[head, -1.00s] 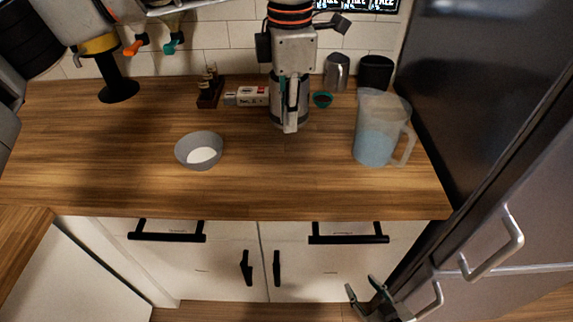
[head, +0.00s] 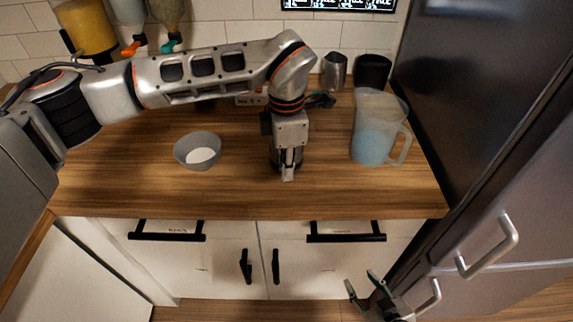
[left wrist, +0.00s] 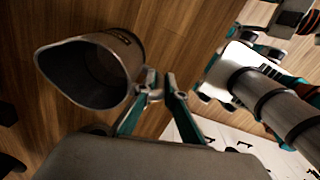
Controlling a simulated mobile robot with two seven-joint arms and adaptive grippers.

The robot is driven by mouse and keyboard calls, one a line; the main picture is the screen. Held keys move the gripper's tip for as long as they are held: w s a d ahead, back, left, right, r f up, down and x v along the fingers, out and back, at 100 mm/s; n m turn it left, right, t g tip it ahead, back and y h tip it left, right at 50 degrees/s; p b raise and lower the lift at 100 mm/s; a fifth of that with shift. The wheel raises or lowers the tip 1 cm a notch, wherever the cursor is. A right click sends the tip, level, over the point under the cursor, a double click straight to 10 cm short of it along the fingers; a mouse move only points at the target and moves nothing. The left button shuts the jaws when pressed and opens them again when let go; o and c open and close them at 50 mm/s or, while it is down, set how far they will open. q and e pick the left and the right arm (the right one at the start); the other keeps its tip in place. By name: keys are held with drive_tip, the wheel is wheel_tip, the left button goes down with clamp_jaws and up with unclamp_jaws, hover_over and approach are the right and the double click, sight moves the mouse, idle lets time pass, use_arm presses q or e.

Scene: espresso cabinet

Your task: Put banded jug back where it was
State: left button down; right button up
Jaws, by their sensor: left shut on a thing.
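The banded jug (left wrist: 128,52) is a metal jug with a dark, open, spouted mouth, large in the left wrist view. My left gripper (left wrist: 156,92) is shut on it at its side, by what looks like the handle. In the head view the jug (head: 275,158) is mostly hidden behind my left gripper (head: 288,175), over the middle of the wooden counter (head: 330,195). I cannot tell whether its base touches the wood. My right gripper (head: 362,284) is low in front of the cabinet, empty, with its fingers apart.
A grey bowl with white contents (head: 187,152) stands left of the jug. A clear pitcher with blue contents (head: 376,145) stands to the right. A metal cup (head: 335,72) and a black cup (head: 373,70) stand at the back wall. The counter front is clear.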

use_arm(q)
drive_tip(key=c, duration=2.1)
unclamp_jaws()
drive_tip(key=shift+f, duration=0.1)
wheel_tip(320, 180, up, 11)
drive_tip(key=shift+s+r+b, duration=0.1)
drive_tip(key=shift+b, duration=0.5)
drive_tip(key=shift+r, duration=0.6)
drive_tip(key=shift+s, duration=0.1)
